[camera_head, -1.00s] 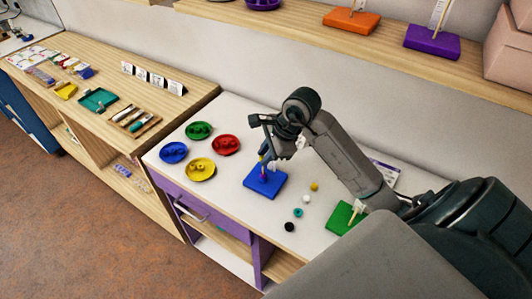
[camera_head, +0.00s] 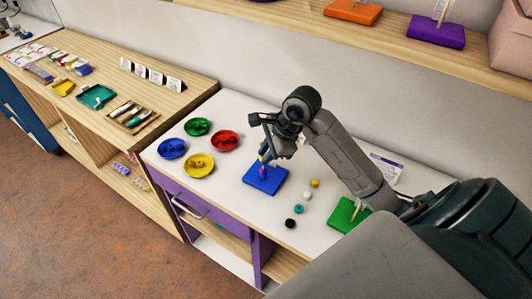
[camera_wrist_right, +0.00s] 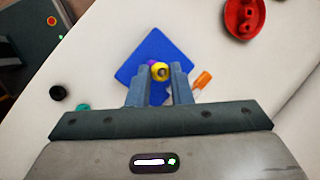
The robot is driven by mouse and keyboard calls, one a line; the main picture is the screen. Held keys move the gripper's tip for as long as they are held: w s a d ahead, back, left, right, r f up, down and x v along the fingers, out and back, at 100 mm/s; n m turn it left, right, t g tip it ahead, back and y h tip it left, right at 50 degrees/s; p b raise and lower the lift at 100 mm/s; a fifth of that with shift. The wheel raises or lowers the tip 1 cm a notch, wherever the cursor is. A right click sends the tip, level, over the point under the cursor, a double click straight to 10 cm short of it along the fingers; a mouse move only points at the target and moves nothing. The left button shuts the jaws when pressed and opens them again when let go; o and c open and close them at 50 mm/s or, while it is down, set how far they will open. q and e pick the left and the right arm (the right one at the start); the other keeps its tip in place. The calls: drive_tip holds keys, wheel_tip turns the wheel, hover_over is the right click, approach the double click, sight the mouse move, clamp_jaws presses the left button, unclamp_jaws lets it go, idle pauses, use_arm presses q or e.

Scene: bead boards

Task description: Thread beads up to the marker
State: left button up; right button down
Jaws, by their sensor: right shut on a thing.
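The blue board (camera_head: 266,181) lies on the white worktop, with a purple bead (camera_head: 263,171) low above its middle. My right gripper (camera_head: 264,157) points down over this board. An orange piece (camera_wrist_right: 203,80) shows beside the right finger. My left gripper is out of view.
Loose yellow (camera_head: 315,183), white (camera_head: 306,196), teal (camera_head: 298,209) and black (camera_head: 290,223) beads lie right of the blue board. A green board (camera_head: 348,215) with a peg is farther right. Red (camera_head: 225,141), green (camera_head: 198,127), blue (camera_head: 172,149) and yellow (camera_head: 199,165) dishes stand left.

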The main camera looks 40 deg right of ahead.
drive_tip(key=shift+f, duration=0.15)
drive_tip(key=c, duration=1.2)
unclamp_jaws()
drive_tip(key=shift+s, duration=0.1)
drive_tip(key=shift+c, duration=0.2)
